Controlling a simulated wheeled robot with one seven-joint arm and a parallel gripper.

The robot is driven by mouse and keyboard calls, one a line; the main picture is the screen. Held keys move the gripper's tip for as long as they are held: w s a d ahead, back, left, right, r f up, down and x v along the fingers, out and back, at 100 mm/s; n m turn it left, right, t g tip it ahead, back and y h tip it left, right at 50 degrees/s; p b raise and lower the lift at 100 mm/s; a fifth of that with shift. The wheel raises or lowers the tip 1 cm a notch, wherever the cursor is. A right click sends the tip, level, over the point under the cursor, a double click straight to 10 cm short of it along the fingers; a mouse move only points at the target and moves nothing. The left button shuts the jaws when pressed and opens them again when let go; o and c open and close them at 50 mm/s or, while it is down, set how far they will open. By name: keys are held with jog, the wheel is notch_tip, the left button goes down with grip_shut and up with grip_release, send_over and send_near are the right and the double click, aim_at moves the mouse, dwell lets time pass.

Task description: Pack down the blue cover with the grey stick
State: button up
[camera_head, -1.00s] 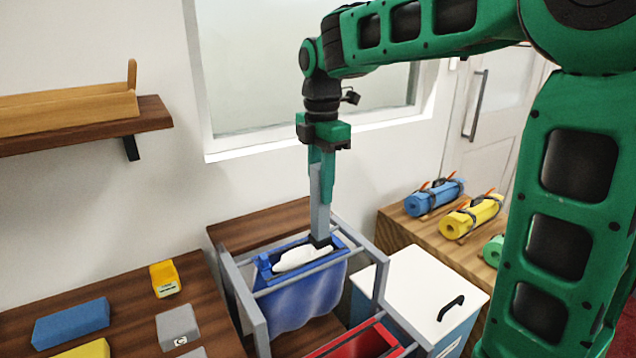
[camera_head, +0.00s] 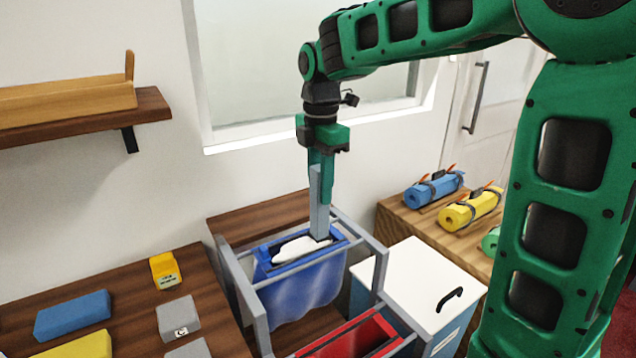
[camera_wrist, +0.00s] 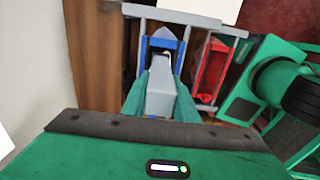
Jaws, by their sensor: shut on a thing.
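My gripper (camera_head: 321,170) is shut on the grey stick (camera_head: 319,215), which points down. The stick's lower end is at the open mouth of the blue cover (camera_head: 300,290), near its back right side. The blue cover hangs like a bag from a grey rail frame (camera_head: 253,305), and white stuffing (camera_head: 301,249) shows in its mouth. I cannot tell whether the stick touches the stuffing. In the wrist view the stick (camera_wrist: 160,97) lies between the green fingers and hides part of the blue cover (camera_wrist: 164,43).
A red cover (camera_head: 352,340) hangs in front in the same frame. A white-lidded bin (camera_head: 425,285) stands right of it. Blue (camera_head: 435,190) and yellow (camera_head: 470,208) rolls lie on a bench. Blocks, including a blue one (camera_head: 72,315), lie on the left table. A shelf (camera_head: 90,122) is on the wall.

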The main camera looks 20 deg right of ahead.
aim_at(320, 211)
jog(key=shift+f, duration=3.45)
jog(key=shift+r, duration=0.1)
jog(key=shift+r, duration=5.55)
jog(key=s+a+f, duration=0.2)
jog(key=a, duration=0.7)
jog(key=shift+a, duration=0.4)
jog(key=shift+f, duration=0.15)
notch_tip(320, 211, down, 9)
